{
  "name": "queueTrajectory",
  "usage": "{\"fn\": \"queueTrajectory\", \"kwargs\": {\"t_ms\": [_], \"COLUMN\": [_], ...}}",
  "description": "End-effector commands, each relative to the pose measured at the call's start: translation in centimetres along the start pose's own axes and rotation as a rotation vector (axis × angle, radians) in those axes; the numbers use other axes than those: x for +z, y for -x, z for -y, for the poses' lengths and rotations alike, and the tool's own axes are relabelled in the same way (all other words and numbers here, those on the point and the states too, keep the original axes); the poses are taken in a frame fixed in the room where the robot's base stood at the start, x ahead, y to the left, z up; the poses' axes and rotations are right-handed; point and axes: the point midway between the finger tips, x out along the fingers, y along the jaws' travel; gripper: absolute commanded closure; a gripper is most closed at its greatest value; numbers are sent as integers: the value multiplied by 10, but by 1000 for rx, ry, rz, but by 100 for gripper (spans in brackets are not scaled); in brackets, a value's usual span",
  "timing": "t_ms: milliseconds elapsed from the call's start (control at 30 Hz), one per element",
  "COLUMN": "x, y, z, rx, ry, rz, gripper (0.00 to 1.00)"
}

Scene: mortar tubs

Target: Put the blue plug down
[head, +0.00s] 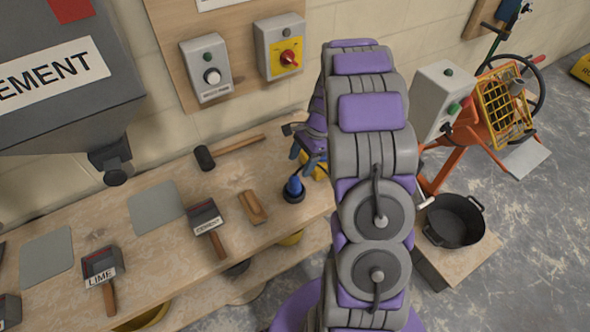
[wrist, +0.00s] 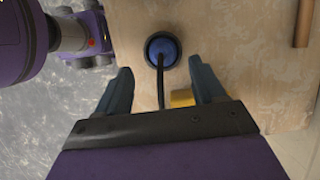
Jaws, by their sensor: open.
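The blue plug (head: 294,187) stands upright on the wooden bench, on a dark round base, with a dark cable. In the wrist view the plug (wrist: 163,50) sits just beyond the fingertips, between their lines, and its dark cable runs back toward my gripper. My gripper (head: 308,158) is open above the bench, close behind the plug in the head view. In the wrist view my gripper's two fingers (wrist: 162,78) are spread apart with nothing gripped between them. Whether a finger touches the cable I cannot tell.
A yellow block (wrist: 182,98) lies by the right finger in the wrist view. A wooden float (head: 252,207), a mallet (head: 205,158) and labelled scoops (head: 206,218) lie on the bench (head: 165,245). A black tub (head: 454,221) and orange mixer (head: 490,120) stand right.

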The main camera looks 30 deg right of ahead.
Motion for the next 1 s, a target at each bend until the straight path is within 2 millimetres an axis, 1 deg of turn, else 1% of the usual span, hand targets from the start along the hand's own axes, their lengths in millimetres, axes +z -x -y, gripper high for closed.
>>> {"fn": "queueTrajectory", "kwargs": {"t_ms": [33,100,267,367,467,600,667,700,867,900,967,1000], "x": [0,0,3,18,45,90,108,119,160,170,182,191], "y": [9,17,27,35,48,68,77,81,97,100,104,107], "z": [1,2,0,-6,-19,-46,-59,-69,-111,-123,-140,-152], "rx": [-4,-5,0,12,35,78,94,109,162,176,196,210], "ry": [0,0,10,57,148,319,395,445,646,696,773,824], "rz": [-3,-3,-4,-15,-35,-63,-77,-82,-107,-112,-121,-125], "gripper": [31,31,31,31,31,31,31,31,31,31,31,31]}}
